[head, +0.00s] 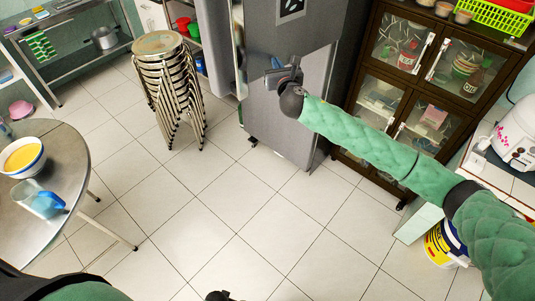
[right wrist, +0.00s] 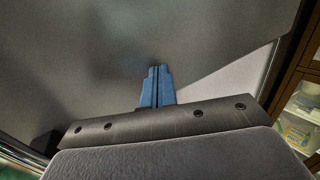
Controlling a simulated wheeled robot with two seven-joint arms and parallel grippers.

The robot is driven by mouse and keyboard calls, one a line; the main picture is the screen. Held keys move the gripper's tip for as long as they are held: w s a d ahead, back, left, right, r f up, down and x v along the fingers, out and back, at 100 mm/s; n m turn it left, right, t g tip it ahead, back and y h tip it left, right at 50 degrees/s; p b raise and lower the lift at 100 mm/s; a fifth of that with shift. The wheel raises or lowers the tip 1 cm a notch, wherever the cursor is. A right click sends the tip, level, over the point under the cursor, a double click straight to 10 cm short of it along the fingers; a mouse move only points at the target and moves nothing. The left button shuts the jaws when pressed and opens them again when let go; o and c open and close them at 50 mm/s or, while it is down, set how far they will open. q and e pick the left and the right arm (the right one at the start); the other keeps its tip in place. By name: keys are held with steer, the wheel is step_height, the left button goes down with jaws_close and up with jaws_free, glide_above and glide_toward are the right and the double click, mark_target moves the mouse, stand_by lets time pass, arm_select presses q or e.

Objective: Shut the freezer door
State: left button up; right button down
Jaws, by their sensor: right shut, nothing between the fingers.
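The grey fridge-freezer (head: 290,115) stands at the top centre of the head view. Its upper grey door (head: 290,30) carries a dark picture, and a grey panel with a pale edge (head: 213,45) stands out at its left. I cannot tell for certain how far the freezer door is open. My right gripper (head: 275,68) is in front of the grey front, near the seam between upper and lower parts. In the right wrist view its blue fingers (right wrist: 157,86) are together and empty, facing a plain grey surface; contact is unclear.
A stack of stools (head: 165,75) stands left of the fridge. A dark glass-door cabinet (head: 400,80) is close on its right. A round metal table (head: 60,190) with a bowl and a jug is at left. The tiled floor in the middle is clear.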

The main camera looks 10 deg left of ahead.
steer(key=shift+w+a, duration=2.2)
steer(key=shift+a, duration=0.3)
steer(key=w+a+b, duration=0.1)
steer(key=w+a, duration=0.3)
steer(key=w, duration=0.1)
steer(key=shift+w, duration=0.15)
steer(key=shift+a, duration=0.1)
